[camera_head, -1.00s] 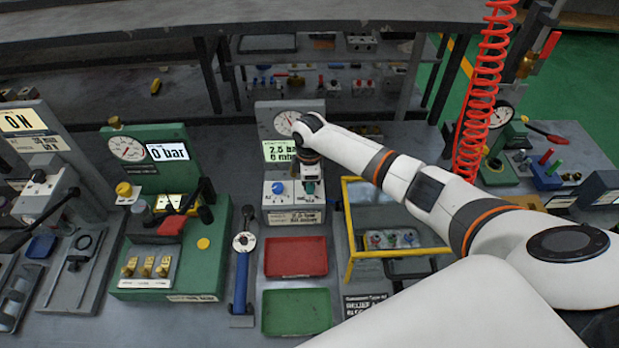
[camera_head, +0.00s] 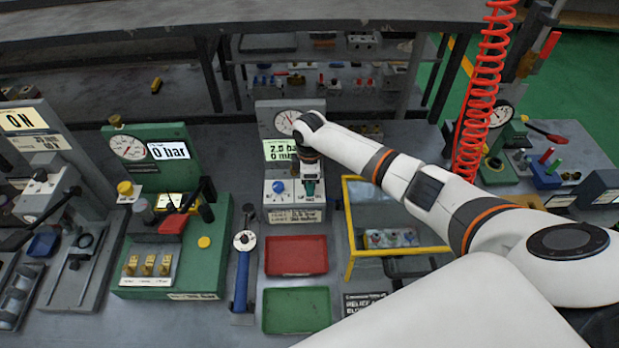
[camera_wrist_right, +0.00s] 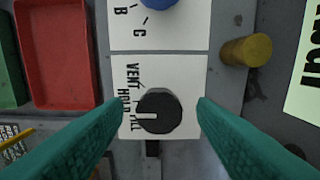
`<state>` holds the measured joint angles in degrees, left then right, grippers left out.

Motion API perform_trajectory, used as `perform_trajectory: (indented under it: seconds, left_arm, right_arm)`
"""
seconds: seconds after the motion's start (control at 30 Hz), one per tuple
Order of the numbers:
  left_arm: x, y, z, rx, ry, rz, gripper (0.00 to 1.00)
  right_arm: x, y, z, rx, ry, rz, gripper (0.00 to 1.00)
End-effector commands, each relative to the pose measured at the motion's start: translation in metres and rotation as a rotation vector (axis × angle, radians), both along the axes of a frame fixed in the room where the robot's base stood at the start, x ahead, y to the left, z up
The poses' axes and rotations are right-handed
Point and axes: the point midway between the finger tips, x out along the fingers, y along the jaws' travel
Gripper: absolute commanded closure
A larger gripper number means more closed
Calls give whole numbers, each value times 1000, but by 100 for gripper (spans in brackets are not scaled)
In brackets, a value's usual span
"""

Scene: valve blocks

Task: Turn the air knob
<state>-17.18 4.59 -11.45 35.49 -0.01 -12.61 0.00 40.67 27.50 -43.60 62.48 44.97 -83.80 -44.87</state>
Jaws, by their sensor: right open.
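The black round knob (camera_wrist_right: 160,112) sits on a white plate in the right wrist view, with a white mark pointing left towards printed labels VENT, HOLD and a partly covered third one. My right gripper (camera_wrist_right: 161,103) is open, with a green finger on each side of this knob; I see no contact. A blue knob (camera_wrist_right: 158,3) with letters beside it is at the top edge. In the head view my right gripper (camera_head: 311,188) points down over the gauge station (camera_head: 264,118) and hides the black knob; the blue knob (camera_head: 279,187) shows to its left. My left gripper is not in view.
A red tray (camera_head: 295,256) and a green tray (camera_head: 296,311) lie in front of the station. A yellow-framed box (camera_head: 350,235) stands to the right, below my arm. A green valve block (camera_head: 215,250) stands to the left. A brass-coloured cylinder (camera_wrist_right: 247,51) is near the right finger.

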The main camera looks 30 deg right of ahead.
Motion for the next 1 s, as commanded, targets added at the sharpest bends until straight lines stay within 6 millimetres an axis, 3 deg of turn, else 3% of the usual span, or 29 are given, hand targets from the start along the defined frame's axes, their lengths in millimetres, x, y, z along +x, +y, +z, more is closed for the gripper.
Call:
perform_trajectory:
  seconds: [0.17,0.5,0.7,1.0]
  left_arm:
    - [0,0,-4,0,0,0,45]
    - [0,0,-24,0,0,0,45]
    - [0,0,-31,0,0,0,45]
    - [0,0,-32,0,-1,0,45]
  right_arm:
    - [1,0,12,1,-3,1,48]
    - [1,0,80,0,-4,1,48]
    - [1,0,110,0,-2,0,48]
    - [0,0,121,0,-1,0,48]
